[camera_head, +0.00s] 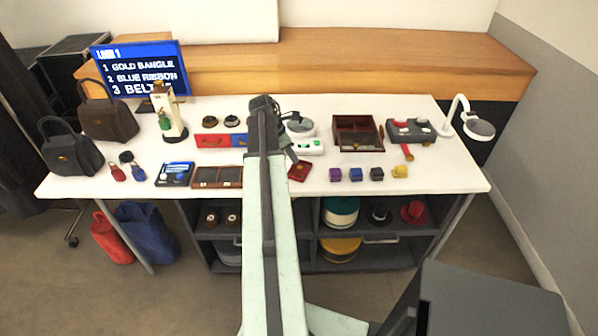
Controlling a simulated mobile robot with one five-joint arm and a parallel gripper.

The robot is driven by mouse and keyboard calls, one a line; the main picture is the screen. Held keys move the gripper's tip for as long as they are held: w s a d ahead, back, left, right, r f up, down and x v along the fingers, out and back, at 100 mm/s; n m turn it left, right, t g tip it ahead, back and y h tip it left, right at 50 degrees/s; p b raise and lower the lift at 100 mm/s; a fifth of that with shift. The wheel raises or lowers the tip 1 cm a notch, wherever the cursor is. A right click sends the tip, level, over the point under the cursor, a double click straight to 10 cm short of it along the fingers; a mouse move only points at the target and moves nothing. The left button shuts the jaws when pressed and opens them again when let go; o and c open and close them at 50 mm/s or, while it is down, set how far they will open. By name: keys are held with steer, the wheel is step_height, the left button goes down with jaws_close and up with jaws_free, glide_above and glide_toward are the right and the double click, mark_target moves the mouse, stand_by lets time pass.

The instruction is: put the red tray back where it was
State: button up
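A small dark red, square tray-like piece (299,171) is near the white table's front edge, just right of my arm. My gripper (292,157) is at the end of my arm, pointing down just above this red piece. Its fingers are small, dark and partly hidden by the arm, so I cannot tell whether they are open or touch the piece. I cannot tell whether the piece rests on the table.
The white table (455,170) carries a brown compartment box (357,133), a grey stand (410,130), small coloured blocks (356,174), a wooden case (217,177), a white machine (168,112) and dark handbags (107,119). A magnifier lamp (479,127) stands right. Clear tabletop lies at the right front.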

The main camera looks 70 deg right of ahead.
mark_target(299, 167)
steer(key=b+x, duration=0.5)
steer(key=x, duration=0.2)
steer(key=shift+a+f+b, duration=0.15)
steer(key=shift+b, duration=0.2)
steer(key=shift+c, duration=0.3)
jaws_close()
